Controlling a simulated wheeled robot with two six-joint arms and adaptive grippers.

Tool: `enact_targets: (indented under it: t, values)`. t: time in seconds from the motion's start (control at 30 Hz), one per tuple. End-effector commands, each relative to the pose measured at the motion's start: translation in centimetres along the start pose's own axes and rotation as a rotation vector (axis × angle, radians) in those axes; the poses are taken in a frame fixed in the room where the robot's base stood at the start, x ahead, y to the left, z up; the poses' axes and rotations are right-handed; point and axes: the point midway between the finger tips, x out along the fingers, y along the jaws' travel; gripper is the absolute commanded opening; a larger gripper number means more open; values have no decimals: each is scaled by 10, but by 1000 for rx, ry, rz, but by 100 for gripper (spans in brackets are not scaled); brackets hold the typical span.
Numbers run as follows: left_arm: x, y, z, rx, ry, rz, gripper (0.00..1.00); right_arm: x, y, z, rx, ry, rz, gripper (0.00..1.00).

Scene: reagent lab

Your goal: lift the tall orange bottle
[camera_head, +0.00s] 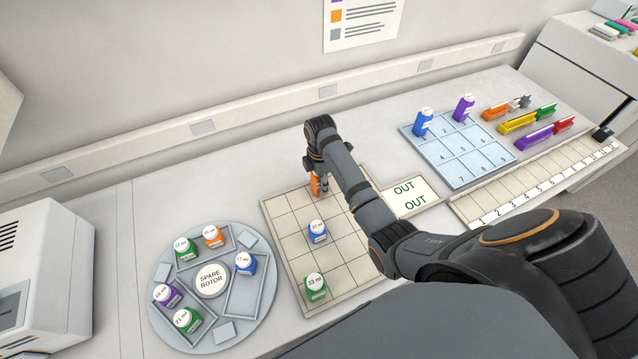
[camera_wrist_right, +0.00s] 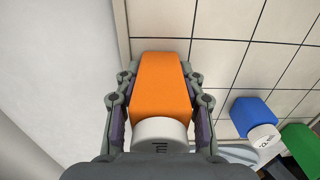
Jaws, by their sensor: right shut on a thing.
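The tall orange bottle (camera_wrist_right: 160,85) with a white cap (camera_wrist_right: 160,134) is between the two fingers of my right gripper (camera_wrist_right: 159,100), which is shut on it. In the head view the orange bottle (camera_head: 315,184) shows only partly, behind my right gripper (camera_head: 318,174), at the back of the gridded tray (camera_head: 275,218). I cannot tell whether its base touches the tray. My left gripper is not in view.
A blue bottle (camera_head: 318,232) and a green bottle (camera_head: 315,287) stand on the same tray. The round spare rotor (camera_head: 226,335) holds several bottles, one a short orange one (camera_head: 213,236). An OUT card (camera_head: 410,196) and a blue numbered rack (camera_head: 465,172) lie to the right.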

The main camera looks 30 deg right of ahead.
Motion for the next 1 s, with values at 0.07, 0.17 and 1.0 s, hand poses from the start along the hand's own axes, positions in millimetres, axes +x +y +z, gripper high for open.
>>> enact_targets:
  t: [0.07, 0.17, 1.0]
  values:
    - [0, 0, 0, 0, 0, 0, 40, 0, 0, 0, 0, 0, 0, 10]
    - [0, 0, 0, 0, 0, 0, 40, 0, 0, 0, 0, 0, 0, 7]
    - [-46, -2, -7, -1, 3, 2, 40, -112, -77, 14, -2, -4, -4, 7]
